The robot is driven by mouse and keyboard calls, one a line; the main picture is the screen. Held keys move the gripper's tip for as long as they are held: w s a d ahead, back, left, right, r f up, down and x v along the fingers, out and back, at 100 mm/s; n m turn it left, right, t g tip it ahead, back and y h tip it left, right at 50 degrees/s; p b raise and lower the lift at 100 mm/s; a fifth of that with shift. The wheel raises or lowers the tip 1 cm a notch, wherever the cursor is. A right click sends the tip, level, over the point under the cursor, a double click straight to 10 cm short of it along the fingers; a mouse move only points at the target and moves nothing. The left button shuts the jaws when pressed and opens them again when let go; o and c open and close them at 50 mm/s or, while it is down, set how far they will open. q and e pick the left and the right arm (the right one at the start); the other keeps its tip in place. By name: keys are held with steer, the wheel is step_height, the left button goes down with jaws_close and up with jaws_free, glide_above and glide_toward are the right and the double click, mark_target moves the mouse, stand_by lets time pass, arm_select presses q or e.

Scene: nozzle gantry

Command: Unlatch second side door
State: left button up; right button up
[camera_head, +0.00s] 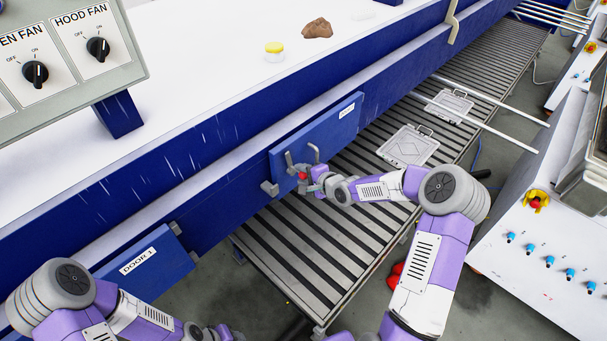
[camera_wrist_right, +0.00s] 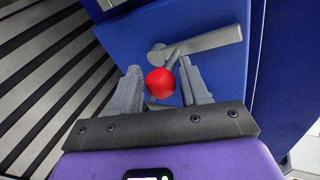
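The second side door (camera_head: 336,128) is a blue panel with a small white label on the long blue side wall, and it looks shut. Its latch has a grey lever (camera_wrist_right: 205,42) and a red ball knob (camera_head: 303,176). My right gripper (camera_head: 308,174) is at the latch. In the right wrist view the red ball (camera_wrist_right: 160,83) sits between the fingers of my right gripper (camera_wrist_right: 164,84), which stand apart with narrow gaps beside the ball. My left gripper (camera_head: 212,332) is low at the bottom edge, partly cut off, and its fingers do not show clearly.
Door 1 (camera_head: 148,267) is on the same wall, nearer and to the left. A slatted roller conveyor (camera_head: 300,255) runs below the wall, with grey metal trays (camera_head: 408,145) on it. A control panel with dials (camera_head: 75,50) stands upper left. A white console (camera_head: 530,235) is at right.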

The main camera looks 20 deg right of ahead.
steer(key=shift+o, duration=0.9)
steer(key=shift+s+d+r, duration=0.1)
steer(key=shift+s+r, duration=0.05)
steer(key=p+v, duration=0.1)
steer(key=v, duration=0.6)
